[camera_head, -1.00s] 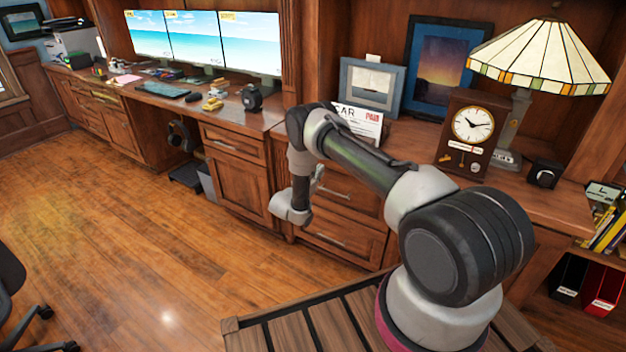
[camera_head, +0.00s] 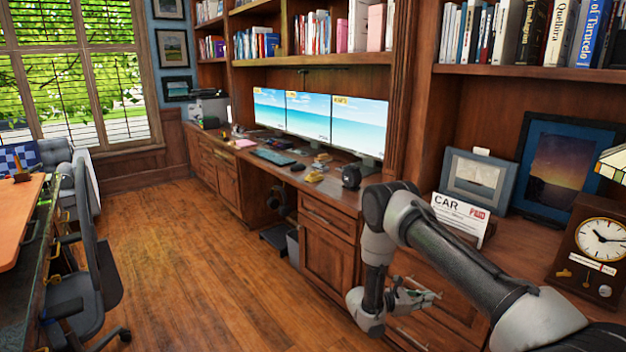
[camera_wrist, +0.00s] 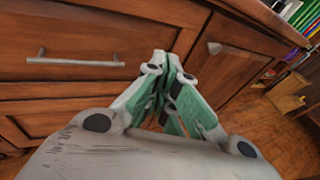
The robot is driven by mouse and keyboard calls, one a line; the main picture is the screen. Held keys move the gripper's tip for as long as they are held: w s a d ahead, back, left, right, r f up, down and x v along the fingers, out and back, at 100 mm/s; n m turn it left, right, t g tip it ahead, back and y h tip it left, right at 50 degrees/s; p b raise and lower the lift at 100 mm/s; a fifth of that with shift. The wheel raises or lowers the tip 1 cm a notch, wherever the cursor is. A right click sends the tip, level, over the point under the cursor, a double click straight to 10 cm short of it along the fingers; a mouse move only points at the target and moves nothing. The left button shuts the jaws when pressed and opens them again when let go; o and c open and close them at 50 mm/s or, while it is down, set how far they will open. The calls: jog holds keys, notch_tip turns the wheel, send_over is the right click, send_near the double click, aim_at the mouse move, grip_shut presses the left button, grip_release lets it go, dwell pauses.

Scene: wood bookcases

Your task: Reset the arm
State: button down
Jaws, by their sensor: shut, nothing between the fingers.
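My arm reaches over from the lower right in the head view, bent at its elbow, with the wrist hanging down in front of the wood cabinet drawers (camera_head: 412,275). My gripper (camera_head: 428,297) is at the wrist's end, beside those drawers and below the countertop. In the wrist view my gripper (camera_wrist: 168,62) shows its green-sided fingers together at the tips, with nothing between them. Behind the fingers are a drawer with a metal handle (camera_wrist: 75,60) and a cabinet door (camera_wrist: 228,65). Whether the fingertips touch the wood, I cannot tell.
The countertop above holds a CAR sign (camera_head: 460,215), framed pictures (camera_head: 480,180) and a clock (camera_head: 598,240). Three monitors (camera_head: 305,115) stand further along. A desk chair (camera_head: 88,270) is at the left. The wood floor (camera_head: 210,270) between is clear.

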jog(key=s+r+m+y, duration=0.5)
jog(key=s+r+m, duration=0.2)
jog(key=s+r, duration=0.5)
jog(key=s+a+r+m+y, duration=0.1)
jog(key=s+r+m+y, duration=0.4)
jog(key=s+r, duration=0.7)
jog(key=s+a+r+m+y, duration=0.1)
jog(key=s+r+m+y, duration=0.4)
jog(key=r, duration=1.8)
jog(key=s+m, duration=0.4)
jog(key=s, duration=0.3)
jog(key=shift+r+t, duration=0.4)
